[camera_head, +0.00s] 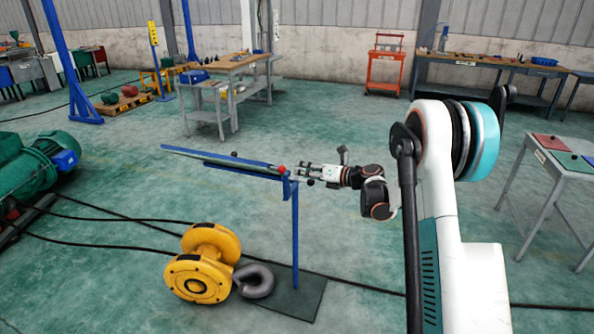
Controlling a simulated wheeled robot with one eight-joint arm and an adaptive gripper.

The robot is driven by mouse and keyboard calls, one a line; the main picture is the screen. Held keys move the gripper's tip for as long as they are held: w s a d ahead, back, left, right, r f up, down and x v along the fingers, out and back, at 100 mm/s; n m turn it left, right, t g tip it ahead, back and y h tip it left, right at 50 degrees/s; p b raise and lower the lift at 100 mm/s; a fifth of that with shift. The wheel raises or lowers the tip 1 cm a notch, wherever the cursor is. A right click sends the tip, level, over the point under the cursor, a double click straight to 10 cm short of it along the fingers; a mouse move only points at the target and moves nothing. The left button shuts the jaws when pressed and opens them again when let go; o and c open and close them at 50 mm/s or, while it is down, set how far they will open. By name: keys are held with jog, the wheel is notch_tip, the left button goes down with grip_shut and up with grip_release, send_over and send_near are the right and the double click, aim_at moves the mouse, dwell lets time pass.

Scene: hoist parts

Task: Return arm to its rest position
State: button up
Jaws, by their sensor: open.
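My gripper (301,171) is at the end of my white arm, which reaches left from the right side of the picture. Its fingers point left, beside the top of a blue stand (295,230), and are open. I see nothing held between them. A red ball (282,170) is on the stand's long blue bar (215,158), just left of the fingertips. I cannot tell whether the fingers touch the stand.
A yellow hoist block (203,277) with a grey hook (255,281) lies on the floor left of the stand's base plate (291,299). Black cables cross the floor. A green motor (40,170) is at the left, a small table (560,160) at the right. Open floor lies behind the stand.

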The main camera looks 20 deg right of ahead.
jog(key=shift+s+d+r, duration=0.1)
jog(key=shift+s+d, duration=0.15)
jog(key=shift+s, duration=0.1)
